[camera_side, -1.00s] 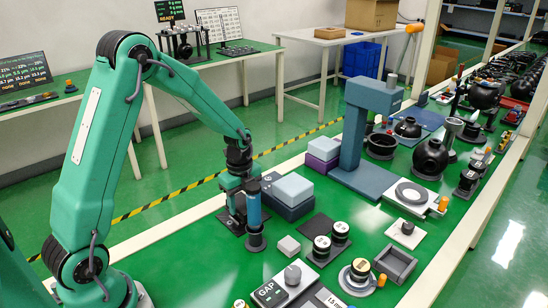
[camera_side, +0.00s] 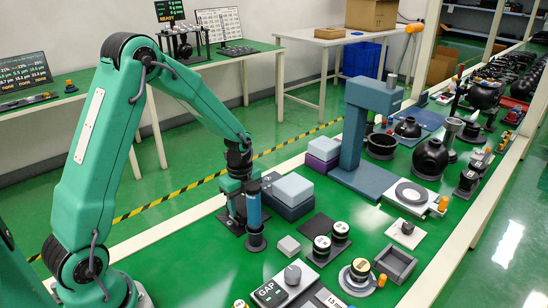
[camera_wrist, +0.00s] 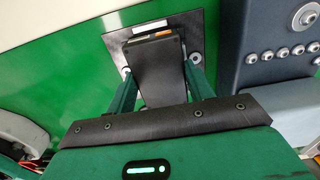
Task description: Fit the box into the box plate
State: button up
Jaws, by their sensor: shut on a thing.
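A dark box (camera_wrist: 145,68) is between my gripper's green fingers (camera_wrist: 158,80) in the wrist view. The fingers are shut on its sides. The box plate (camera_wrist: 192,28), a dark flat plate with pale marks near its edges, shows beyond the box. The box covers the plate's middle, so I cannot tell whether it touches or is seated in it. In the side view my gripper (camera_side: 243,208) points down low over the green table, left of the blue-grey blocks. The box and plate are mostly hidden there by the fingers and a blue post.
A blue-grey block (camera_side: 288,204) stands close to the right of my gripper; its bolted face (camera_wrist: 280,45) shows in the wrist view. Bare green table lies at the front left.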

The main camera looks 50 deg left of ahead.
aim_at(243, 205)
jog(key=shift+f, duration=0.45)
jog(key=o, duration=1.1)
jog(key=shift+o, duration=0.2)
jog(key=shift+r, duration=3.85)
